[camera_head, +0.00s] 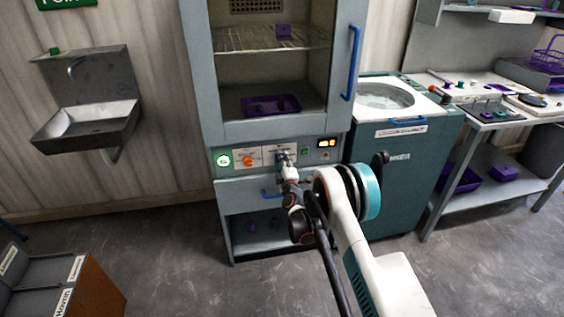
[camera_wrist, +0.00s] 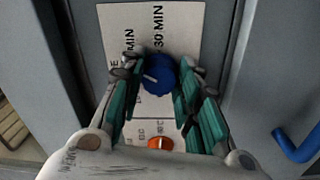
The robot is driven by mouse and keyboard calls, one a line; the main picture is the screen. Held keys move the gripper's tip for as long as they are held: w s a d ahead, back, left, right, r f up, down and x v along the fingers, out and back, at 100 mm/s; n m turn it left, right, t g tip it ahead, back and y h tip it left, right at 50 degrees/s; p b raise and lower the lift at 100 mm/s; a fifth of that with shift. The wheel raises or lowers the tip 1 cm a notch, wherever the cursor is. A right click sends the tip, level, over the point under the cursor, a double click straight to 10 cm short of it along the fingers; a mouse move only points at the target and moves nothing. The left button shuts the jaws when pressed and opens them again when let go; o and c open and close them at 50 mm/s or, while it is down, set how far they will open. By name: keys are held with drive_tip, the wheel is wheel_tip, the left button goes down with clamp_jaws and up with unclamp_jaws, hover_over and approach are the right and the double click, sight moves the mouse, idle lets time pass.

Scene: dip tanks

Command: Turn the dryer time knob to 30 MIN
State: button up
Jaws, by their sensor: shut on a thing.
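The dryer time knob (camera_wrist: 158,75) is blue and round, on a white label plate (camera_wrist: 190,18) in the wrist view. Its short white mark points to the left in that picture, while the 30 MIN label (camera_wrist: 158,28) is above the knob. Other labels ending in MIN are to the left, partly hidden by the fingers. My gripper (camera_wrist: 155,80) has its teal fingers on both sides of the knob and is shut on it. In the head view my gripper (camera_head: 284,160) is at the dryer's panel (camera_head: 234,159) and hides most of the knob.
An orange knob (camera_head: 248,160) is left of the gripper; it also shows low in the wrist view (camera_wrist: 159,144). A green button (camera_head: 305,151) and a lit display (camera_head: 326,143) are to the right. Blue handles (camera_head: 352,62) stick out nearby. A teal tank (camera_head: 400,170) stands right.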

drive_tip(key=m, duration=1.2)
drive_tip(key=shift+s+f, duration=0.1)
drive_tip(key=shift+f, duration=0.05)
drive_tip(key=shift+m, duration=0.3)
drive_tip(key=o, duration=1.1)
drive_tip(key=shift+c, duration=0.2)
drive_tip(key=shift+a, duration=0.1)
drive_tip(key=v, duration=1.2)
drive_tip(key=shift+r, duration=0.3)
